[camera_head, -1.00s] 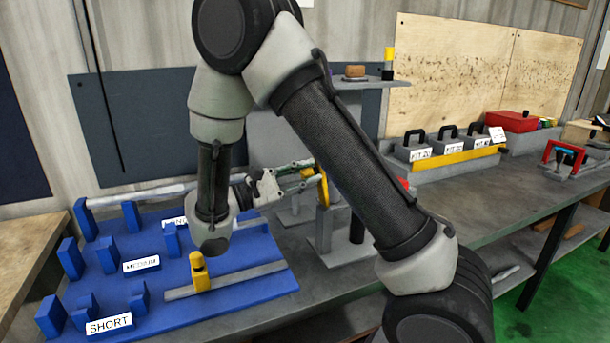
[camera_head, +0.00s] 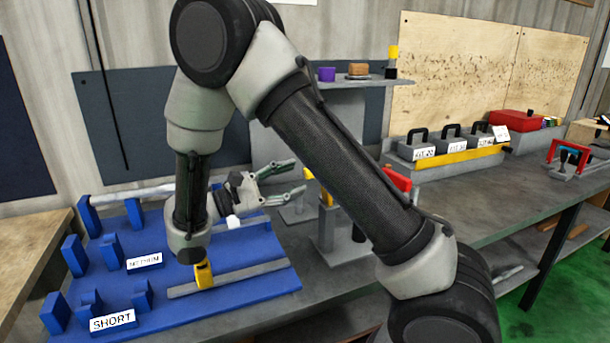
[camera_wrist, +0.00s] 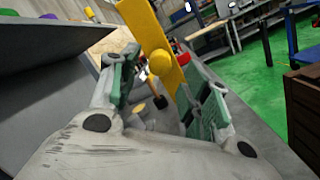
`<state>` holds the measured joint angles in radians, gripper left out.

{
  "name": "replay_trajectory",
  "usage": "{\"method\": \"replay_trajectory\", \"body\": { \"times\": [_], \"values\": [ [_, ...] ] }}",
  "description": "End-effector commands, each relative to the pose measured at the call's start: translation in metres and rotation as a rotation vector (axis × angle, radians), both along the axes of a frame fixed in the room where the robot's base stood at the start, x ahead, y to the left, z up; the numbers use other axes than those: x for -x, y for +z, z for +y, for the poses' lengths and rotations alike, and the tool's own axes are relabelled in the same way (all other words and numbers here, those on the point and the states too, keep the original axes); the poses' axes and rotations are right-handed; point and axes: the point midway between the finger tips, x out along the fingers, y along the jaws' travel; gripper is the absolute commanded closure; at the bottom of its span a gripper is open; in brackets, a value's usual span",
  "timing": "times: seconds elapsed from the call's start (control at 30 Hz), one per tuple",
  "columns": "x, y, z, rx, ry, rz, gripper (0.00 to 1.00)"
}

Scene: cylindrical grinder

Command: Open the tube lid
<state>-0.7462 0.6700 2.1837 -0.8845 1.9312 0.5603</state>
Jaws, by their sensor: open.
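A yellow bar with a round yellow knob (camera_wrist: 160,62), which looks like the tube lid, stands beyond my fingers in the wrist view. In the head view only small yellow parts (camera_head: 326,197) show beside my arm, above a grey stand. The tube itself cannot be made out clearly. My gripper (camera_head: 301,176) is open and empty, pointing right toward the yellow part. In the wrist view its green-padded fingers (camera_wrist: 165,82) are spread, with the knob seen between them. I cannot tell whether a finger touches the bar.
A blue rack board (camera_head: 230,300) with labels lies at left, holding a yellow-ended block (camera_head: 203,274). A grey shelf (camera_head: 350,83) with small items is above the gripper. Grey kit boxes (camera_head: 420,150) stand on the bench at right. My arm hides part of the bench.

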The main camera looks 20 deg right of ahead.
Motion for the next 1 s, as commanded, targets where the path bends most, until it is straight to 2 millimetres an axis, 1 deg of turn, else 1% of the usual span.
{"method": "replay_trajectory", "body": {
  "times": [0.03,0.2,0.3,0.4,0.53,0.8,0.87,0.93,1.0],
  "values": [
    [-0.001,-0.003,0.013,-0.001,0.005,-0.001,0.53],
    [0.0,-0.009,0.046,-0.001,0.002,-0.001,0.53],
    [0.0,-0.01,0.059,0.0,0.002,-0.001,0.53],
    [0.0,-0.012,0.066,0.0,0.0,0.001,0.53],
    [0.0,-0.012,0.069,-0.001,-0.001,0.001,0.53],
    [-0.001,-0.014,0.068,-0.007,-0.002,0.019,0.53],
    [-0.001,-0.023,0.067,-0.045,-0.003,0.053,0.53],
    [0.003,-0.04,0.061,-0.112,-0.022,0.111,0.53],
    [0.014,-0.062,0.052,-0.184,-0.05,0.182,0.53]
  ]
}}
